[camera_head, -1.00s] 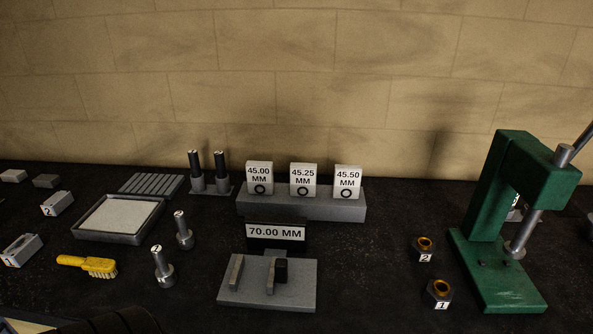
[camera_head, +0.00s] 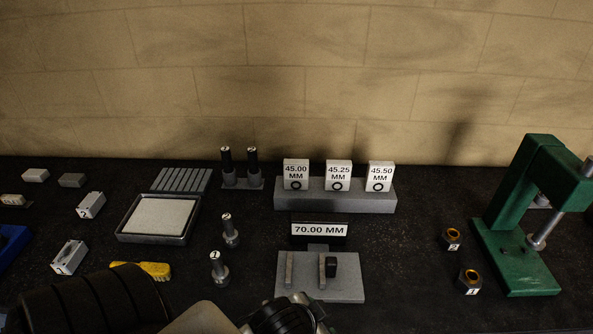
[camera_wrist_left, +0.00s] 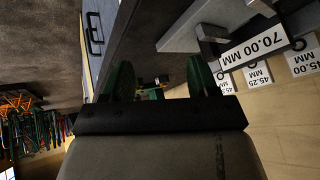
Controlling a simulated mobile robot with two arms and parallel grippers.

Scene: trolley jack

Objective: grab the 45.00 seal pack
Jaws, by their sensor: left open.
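The 45.00 seal pack (camera_head: 296,174) is a small white block with black print and a ring mark. It stands upright at the left end of a grey stand (camera_head: 335,204), beside the 45.25 pack (camera_head: 338,175) and the 45.50 pack (camera_head: 380,176). My right gripper is not in view.
A 70.00 MM sign (camera_head: 319,230) and grey gauge block (camera_head: 345,286) stand in front of the packs. Two dark posts (camera_head: 252,165) stand left of them. A green press (camera_head: 505,240) stands right.

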